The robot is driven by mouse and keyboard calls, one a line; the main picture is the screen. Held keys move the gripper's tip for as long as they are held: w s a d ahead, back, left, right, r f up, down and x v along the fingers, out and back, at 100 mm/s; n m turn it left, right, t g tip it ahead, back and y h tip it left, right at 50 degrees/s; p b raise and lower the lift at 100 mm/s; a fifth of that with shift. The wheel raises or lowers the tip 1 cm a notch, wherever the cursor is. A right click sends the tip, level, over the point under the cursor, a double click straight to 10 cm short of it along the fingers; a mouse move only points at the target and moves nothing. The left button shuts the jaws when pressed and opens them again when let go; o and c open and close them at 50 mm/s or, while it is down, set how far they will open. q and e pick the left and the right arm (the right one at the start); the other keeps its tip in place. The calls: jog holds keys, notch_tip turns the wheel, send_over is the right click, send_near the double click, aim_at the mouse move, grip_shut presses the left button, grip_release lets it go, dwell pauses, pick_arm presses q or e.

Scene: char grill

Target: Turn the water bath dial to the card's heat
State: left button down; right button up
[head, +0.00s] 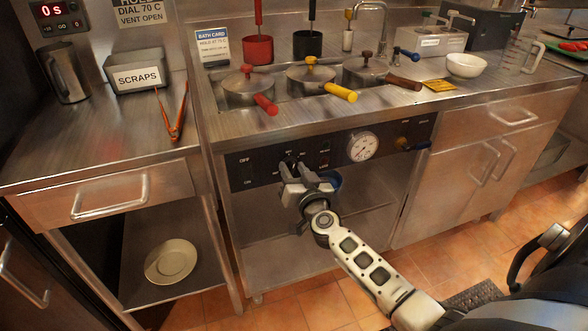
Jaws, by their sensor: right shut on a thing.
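The water bath's dark control panel (265,166) runs along the front of the counter, with several lidded pots set in the top above it. My right gripper (297,178) is at this panel, shut on the dark dial (291,162), which it partly covers. The dial's pointer and scale are too small and too hidden to read. A round white gauge (362,147) sits right of the dial. The bath card (213,47) stands at the back left of the bath; its line seems to read "hold at 70 C". My left gripper is not in view.
Red tongs (178,112) and a scraps bin (137,78) are at left. The shelf below is open.

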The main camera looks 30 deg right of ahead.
jog(key=m, duration=0.4)
jog(key=shift+f+m, duration=0.1)
jog(key=shift+m, duration=0.2)
jog(key=m, duration=0.5)
jog(key=shift+d+f, duration=0.1)
jog(key=m+b, duration=0.1)
jog(key=m, duration=0.4)
jog(key=shift+s+f, duration=0.1)
jog(key=shift+f, duration=0.05)
jog(key=m, duration=0.4)
jog(key=shift+b, duration=0.3)
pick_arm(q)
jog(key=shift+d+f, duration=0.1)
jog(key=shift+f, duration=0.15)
pick_arm(e)
jog(key=shift+m, duration=1)
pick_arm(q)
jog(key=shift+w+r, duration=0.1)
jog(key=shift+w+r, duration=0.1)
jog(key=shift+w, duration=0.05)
pick_arm(e)
jog(key=o, duration=0.9)
jog(key=shift+o, duration=0.2)
